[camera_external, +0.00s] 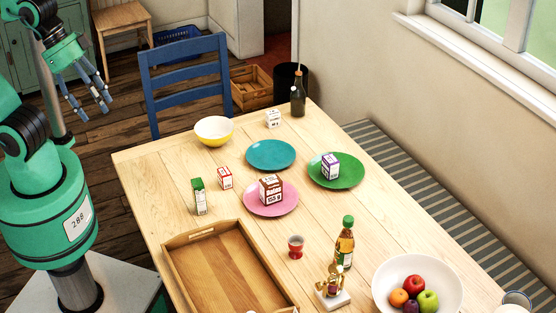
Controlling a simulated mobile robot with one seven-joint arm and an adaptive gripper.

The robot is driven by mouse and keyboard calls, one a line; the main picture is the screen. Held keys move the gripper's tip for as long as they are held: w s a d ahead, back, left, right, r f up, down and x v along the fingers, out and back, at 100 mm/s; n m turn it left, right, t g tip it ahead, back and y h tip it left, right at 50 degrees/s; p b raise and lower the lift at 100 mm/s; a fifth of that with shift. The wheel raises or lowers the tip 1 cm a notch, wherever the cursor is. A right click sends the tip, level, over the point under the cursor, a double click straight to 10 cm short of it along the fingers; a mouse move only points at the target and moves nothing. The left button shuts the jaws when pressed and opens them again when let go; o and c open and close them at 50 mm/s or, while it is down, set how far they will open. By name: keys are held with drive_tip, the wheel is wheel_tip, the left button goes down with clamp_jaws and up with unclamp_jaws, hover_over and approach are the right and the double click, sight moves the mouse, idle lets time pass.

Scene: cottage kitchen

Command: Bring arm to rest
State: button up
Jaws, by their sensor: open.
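My gripper (89,98) is at the upper left of the external view, at the end of my green arm. Its fingers are spread open with nothing between them. It hangs over the floor, to the left of the wooden table (140,160), apart from the table and everything on it. The upper part of my arm is cut off by the left edge of the picture.
A blue chair (188,80) stands at the table's far left side, right of my gripper. The table holds a wooden tray (180,240), a yellow bowl (214,138), a pink plate (290,205), bottles, cartons and a fruit bowl (450,275). A wooden stool (122,18) stands behind.

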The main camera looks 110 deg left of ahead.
drive_tip(key=shift+s+d+f, duration=0.2)
drive_tip(key=shift+s+f, duration=0.15)
drive_tip(key=shift+s, duration=0.3)
